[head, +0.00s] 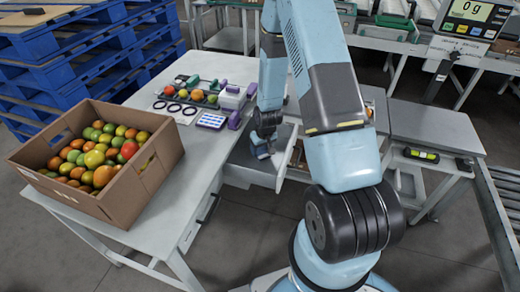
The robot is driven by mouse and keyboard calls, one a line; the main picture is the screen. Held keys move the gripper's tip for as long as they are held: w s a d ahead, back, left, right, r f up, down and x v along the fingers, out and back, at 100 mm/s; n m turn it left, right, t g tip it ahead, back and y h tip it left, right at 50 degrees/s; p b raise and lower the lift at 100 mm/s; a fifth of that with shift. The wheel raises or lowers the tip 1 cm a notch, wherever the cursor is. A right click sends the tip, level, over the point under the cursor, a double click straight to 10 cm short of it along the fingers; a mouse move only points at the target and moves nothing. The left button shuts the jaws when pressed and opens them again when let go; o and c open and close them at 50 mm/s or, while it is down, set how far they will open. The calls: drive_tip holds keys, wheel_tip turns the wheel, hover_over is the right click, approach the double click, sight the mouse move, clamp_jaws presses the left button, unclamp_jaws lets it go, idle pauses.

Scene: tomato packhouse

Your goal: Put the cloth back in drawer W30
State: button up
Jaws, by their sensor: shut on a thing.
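My gripper (263,151) points down over an open drawer (245,165) beside the work table. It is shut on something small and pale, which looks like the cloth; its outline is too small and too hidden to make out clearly. The drawer is pulled out, and its light front panel (287,158) stands just right of my gripper. No label W30 can be read. I cannot tell whether the held thing touches the drawer floor. My arm hides part of the bench behind the drawer.
A cardboard box (75,198) of tomatoes stands on the table (188,178) at left. Sorting rings (173,107), a row of tomatoes (197,95) and a blue-white card (211,121) lie behind it. A scale (470,15) reads 0 g. Blue pallets (90,55) stand at back left.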

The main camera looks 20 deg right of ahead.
drive_tip(key=shift+f, duration=0.6)
drive_tip(key=o, duration=1.1)
drive_tip(key=shift+r, duration=0.5)
drive_tip(key=a+v, duration=0.1)
drive_tip(key=v, duration=1.1)
drive_tip(key=w+a+r+v, duration=0.1)
drive_tip(key=w+v, duration=0.2)
drive_tip(key=v, duration=1)
hover_over(264, 154)
drive_tip(key=s, duration=0.2)
drive_tip(key=s+r+t+h, duration=0.15)
drive_tip(key=s+r, duration=0.35)
drive_tip(key=r, duration=0.6)
drive_tip(key=s+r+m+t, duration=0.1)
drive_tip(key=s+r, duration=1.3)
drive_tip(key=s, duration=0.4)
drive_tip(key=shift+s+a+m+y, duration=0.2)
drive_tip(key=shift+a+m+y, duration=0.2)
drive_tip(key=shift+a+y, duration=0.05)
